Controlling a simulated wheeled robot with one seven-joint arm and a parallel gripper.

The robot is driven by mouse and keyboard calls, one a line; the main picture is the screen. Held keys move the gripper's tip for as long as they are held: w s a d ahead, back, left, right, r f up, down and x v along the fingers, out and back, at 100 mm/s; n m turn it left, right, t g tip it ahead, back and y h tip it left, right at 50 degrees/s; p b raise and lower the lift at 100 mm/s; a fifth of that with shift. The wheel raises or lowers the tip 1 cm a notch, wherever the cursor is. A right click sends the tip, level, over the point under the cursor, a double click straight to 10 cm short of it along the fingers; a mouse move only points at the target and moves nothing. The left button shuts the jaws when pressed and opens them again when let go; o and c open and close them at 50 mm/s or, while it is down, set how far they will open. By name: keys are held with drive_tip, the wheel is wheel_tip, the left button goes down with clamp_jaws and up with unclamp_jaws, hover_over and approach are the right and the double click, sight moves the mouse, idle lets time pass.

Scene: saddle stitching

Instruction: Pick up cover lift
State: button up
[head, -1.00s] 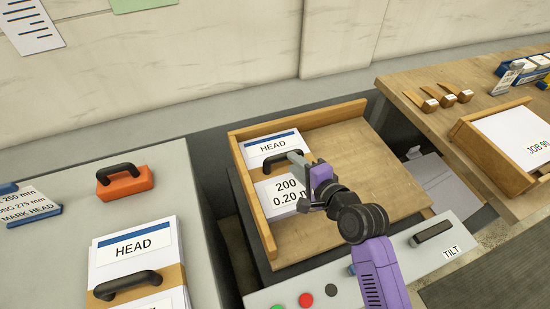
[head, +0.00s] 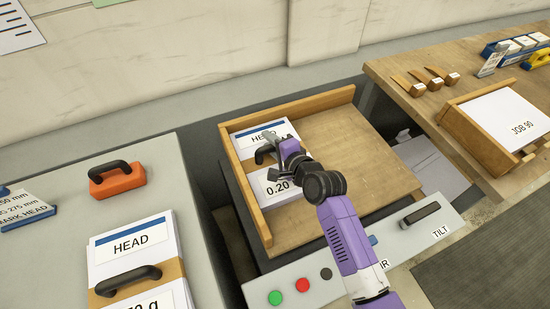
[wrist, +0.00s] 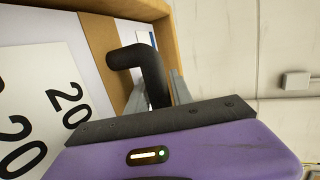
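A paper stack (head: 292,186) with a HEAD label, a tan band and a black handle (head: 262,155) sits in the wooden tray. A second banded stack (head: 133,243), also marked HEAD, with its own black handle (head: 128,280), lies on the grey table at left. My gripper (head: 270,143) is at the handle of the tray stack. In the wrist view that handle (wrist: 154,75) stands between the two grey fingers of my gripper (wrist: 156,95). Whether they press on it, I cannot tell. The stack rests in the tray, and my gripper hides part of it.
The wooden tray (head: 345,150) has raised walls at its left and back; its right part is bare. An orange block (head: 118,183) with a black handle stands on the grey table. A panel (head: 300,287) with buttons lies in front. A wooden bench (head: 425,65) stands at right.

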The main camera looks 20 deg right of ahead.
drive_tip(key=shift+c, duration=0.5)
clamp_jaws()
idle(0.8)
drive_tip(key=shift+r, duration=0.25)
